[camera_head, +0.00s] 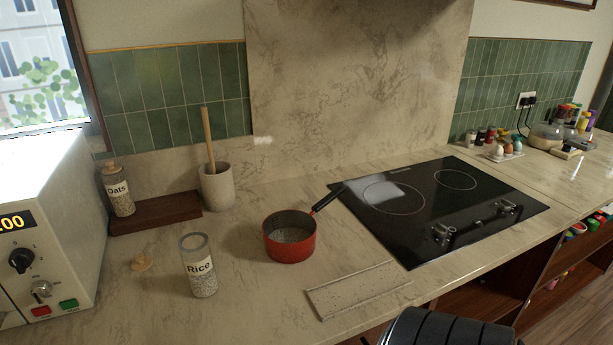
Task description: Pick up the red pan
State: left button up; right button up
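The red pan (290,250) stands upright on the stone counter in the head view, just left of the black hob. It is a small, deep pan, and its inside looks empty. Its black handle (328,199) points up and to the right, with its tip near the hob's left edge. Neither of my grippers shows in the view. A black, ribbed rounded shape at the bottom edge right of centre cannot be made out clearly.
A flat speckled tray (358,289) lies in front. The hob (435,210) is bare. Behind are a utensil crock (217,188) and oats jar (118,190); a microwave (45,230) stands left.

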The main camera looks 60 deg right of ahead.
aim_at(289, 236)
jog(key=z, duration=1.7)
